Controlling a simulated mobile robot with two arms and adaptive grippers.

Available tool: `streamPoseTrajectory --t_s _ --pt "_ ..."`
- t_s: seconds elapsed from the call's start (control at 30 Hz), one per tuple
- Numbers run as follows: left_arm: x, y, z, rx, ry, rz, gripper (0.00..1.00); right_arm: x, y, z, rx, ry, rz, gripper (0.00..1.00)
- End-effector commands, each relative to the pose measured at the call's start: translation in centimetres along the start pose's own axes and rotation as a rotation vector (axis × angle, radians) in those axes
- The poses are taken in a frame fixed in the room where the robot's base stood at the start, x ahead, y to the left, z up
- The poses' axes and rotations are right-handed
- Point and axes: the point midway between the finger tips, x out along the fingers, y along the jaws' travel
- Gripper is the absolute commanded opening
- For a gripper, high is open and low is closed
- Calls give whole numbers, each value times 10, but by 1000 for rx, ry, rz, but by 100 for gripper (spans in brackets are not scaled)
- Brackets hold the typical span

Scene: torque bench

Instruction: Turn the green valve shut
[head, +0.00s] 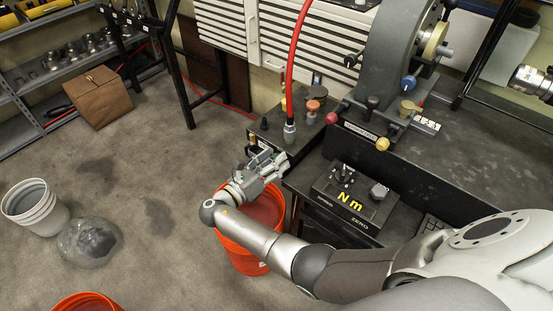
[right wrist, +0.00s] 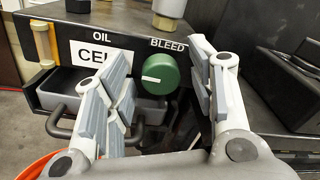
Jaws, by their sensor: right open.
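The green valve (right wrist: 165,74) is a round knob on the dark front panel, beneath the "BLEED" label. A white line on its left half points left, roughly level. My right gripper (right wrist: 160,68) is open, one finger on each side of the knob in the right wrist view. Nothing is between its fingers except the view of the knob, and I cannot tell whether they reach it. In the head view the right gripper (head: 262,163) is at the front of the dark box, and I cannot make out the knob there. My left gripper is not in view.
Left of the knob are an "OIL" label (right wrist: 101,36), a "CEL" sign, a yellowish sight tube (right wrist: 42,42) and a grey tray (right wrist: 148,108). An orange bucket (head: 245,262) stands below my right arm. A red hose (head: 293,60) rises from the box.

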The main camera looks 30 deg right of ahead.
Motion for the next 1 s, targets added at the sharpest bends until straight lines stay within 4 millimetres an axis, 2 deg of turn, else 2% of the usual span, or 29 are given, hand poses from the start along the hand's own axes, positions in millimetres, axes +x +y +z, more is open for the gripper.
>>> streamPoseTrajectory --t_s 0.13,0.4,0.5,0.77,1.0 --pt "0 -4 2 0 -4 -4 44 0 0 0 0 0 0 50" --pt "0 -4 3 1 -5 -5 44 0 0 0 0 0 0 15" --pt "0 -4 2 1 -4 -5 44 0 0 0 0 0 0 5" --pt "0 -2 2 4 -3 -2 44 1 0 0 33 1 0 5" --pt "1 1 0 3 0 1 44 1 0 0 162 6 2 5"
